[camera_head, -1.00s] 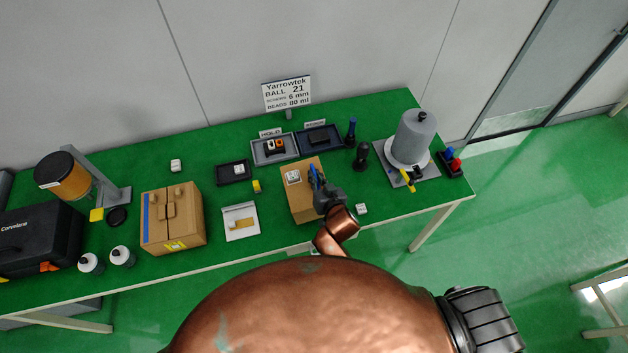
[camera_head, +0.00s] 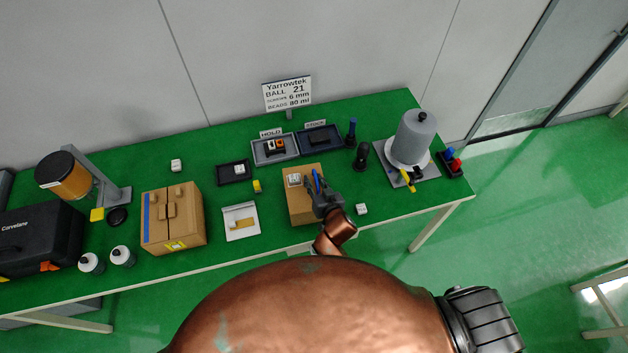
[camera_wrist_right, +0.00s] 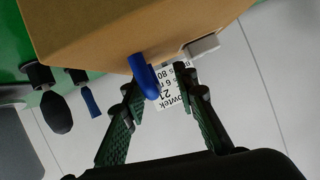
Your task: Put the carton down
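The brown carton (camera_head: 303,208) stands at the front of the green table, right of the middle, with a small white block (camera_head: 294,180) on its top. A blue piece (camera_head: 316,182) shows at its right side. My right gripper (camera_head: 320,194) is beside that side. In the right wrist view the carton (camera_wrist_right: 120,35) fills the top, and the blue piece (camera_wrist_right: 144,75) sticks out from its edge. The fingers (camera_wrist_right: 165,92) are spread apart, with the blue piece near the gap between their tips; no grip on it shows. The carton's underside is hidden. My left gripper is out of view.
A second brown box (camera_head: 187,222) and a white tray (camera_head: 240,232) stand to the left. The HOLD tray (camera_head: 262,154) and STOCK tray (camera_head: 331,145) lie behind. A small white block (camera_head: 361,209) sits close to the right. A grey cylinder machine (camera_head: 415,140) stands farther right.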

